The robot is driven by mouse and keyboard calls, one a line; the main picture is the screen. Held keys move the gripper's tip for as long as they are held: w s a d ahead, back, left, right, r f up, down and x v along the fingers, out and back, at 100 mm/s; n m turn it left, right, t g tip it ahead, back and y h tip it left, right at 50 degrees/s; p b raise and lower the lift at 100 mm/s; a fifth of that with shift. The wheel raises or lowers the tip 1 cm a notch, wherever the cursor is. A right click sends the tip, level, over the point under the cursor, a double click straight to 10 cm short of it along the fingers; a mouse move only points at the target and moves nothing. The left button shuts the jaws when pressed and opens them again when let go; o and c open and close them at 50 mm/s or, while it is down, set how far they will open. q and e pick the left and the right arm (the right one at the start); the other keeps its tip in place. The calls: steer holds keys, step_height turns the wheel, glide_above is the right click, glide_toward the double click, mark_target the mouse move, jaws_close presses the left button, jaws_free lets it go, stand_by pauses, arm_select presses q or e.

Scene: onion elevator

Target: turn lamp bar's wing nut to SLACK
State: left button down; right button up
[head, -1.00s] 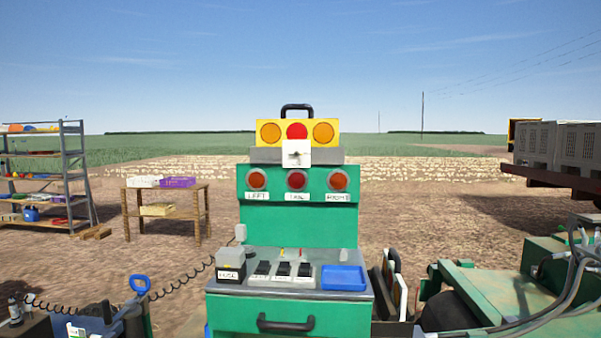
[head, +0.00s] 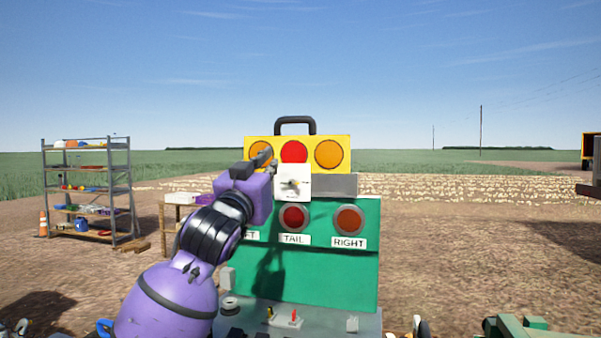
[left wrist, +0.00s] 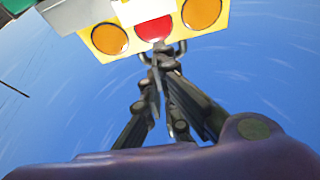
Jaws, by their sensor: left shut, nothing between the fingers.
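The yellow lamp bar (head: 312,142) with two orange lamps and a red one sits on top of the green panel, a black handle above it. A white plate (head: 293,171) hangs at its front middle, and on it is the small, pale wing nut (head: 292,185). Its lettering is too small to read. My left gripper (head: 268,159) is shut and empty, just left of the plate, in front of the lamp bar. The left wrist view shows the fingers (left wrist: 160,58) together and the lamp bar (left wrist: 128,33) upside down beyond them. My right gripper is not in view.
The green panel (head: 320,275) below carries lamps labelled TAIL and RIGHT; my arm partly covers the left label. Small switches stand on the grey console (head: 335,322). A shelf rack (head: 90,190) and a small table (head: 168,222) stand left. Open air surrounds the lamp bar's top.

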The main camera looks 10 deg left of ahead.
arm_select(q)
steer(key=w, duration=0.1)
step_height(320, 180, up, 2)
steer(key=n, duration=0.1)
glide_above(290, 183)
steer(key=s+a, duration=0.1)
steer(key=s, duration=0.3)
step_height(290, 183, down, 3)
steer(key=shift+f+p, duration=0.2)
steer(key=shift+p, duration=0.1)
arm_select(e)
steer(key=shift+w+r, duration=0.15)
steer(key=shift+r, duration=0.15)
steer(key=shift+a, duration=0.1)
